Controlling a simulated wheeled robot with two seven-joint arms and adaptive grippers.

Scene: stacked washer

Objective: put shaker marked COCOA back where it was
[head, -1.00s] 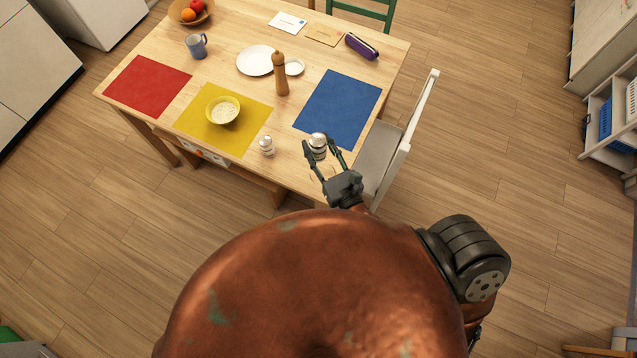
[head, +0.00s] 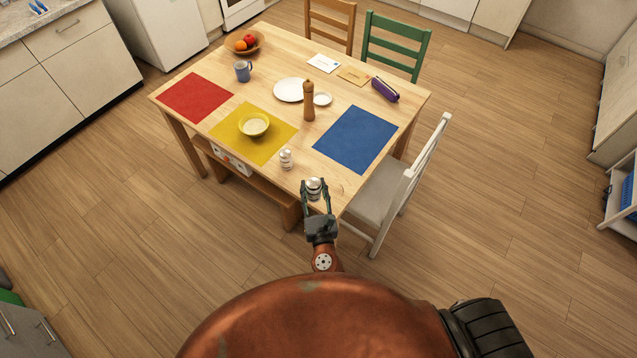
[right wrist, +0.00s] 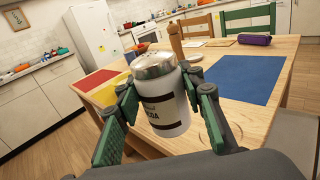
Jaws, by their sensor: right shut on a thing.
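The COCOA shaker (head: 314,186) is white with a silver domed top. In the right wrist view the shaker (right wrist: 162,105) stands nearly upright, its dark lettering partly turned away, only the end of the word showing. My right gripper (head: 317,192) is shut on it, one finger on each side, at the table's near edge. I cannot tell whether its base touches the table (head: 268,172). A second small shaker (head: 286,159), white with a silver top, stands to its left near the front edge; its marking is too small to read. My left gripper is not in view.
A blue mat (head: 355,140) lies behind the held shaker. A yellow mat (head: 230,140) bears a bowl (head: 254,125). A pepper mill (head: 309,101) and plate (head: 288,90) stand farther back. A white chair (head: 405,185) is at the right. A faint ring marks the wood near the gripper.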

